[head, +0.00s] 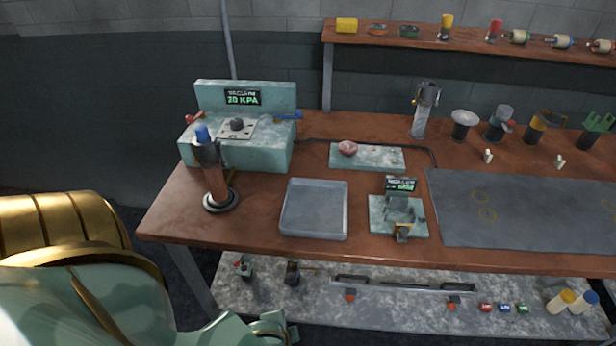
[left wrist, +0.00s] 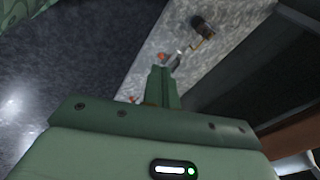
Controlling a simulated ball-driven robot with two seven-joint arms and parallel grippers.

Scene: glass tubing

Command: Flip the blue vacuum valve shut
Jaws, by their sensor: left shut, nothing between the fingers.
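The blue vacuum valve (head: 287,115) is a blue handle at the upper right edge of the pale green pump box (head: 262,152). It lies roughly level, pointing to the right. The box's display (head: 242,97) reads about 20 KPA. My left gripper (head: 280,326) is at the bottom edge of the head view, below and in front of the table, far from the valve. Its fingers also show in the left wrist view (left wrist: 163,84), shut and empty, with the lower shelf behind them. My right gripper is in neither view.
A red handle (head: 195,118) is at the box's left. A blue-topped torch-like tool (head: 212,170) stands in front of the box. A grey tray (head: 314,209) lies to its right on the table (head: 262,240). The lower shelf (head: 330,310) holds several small items.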

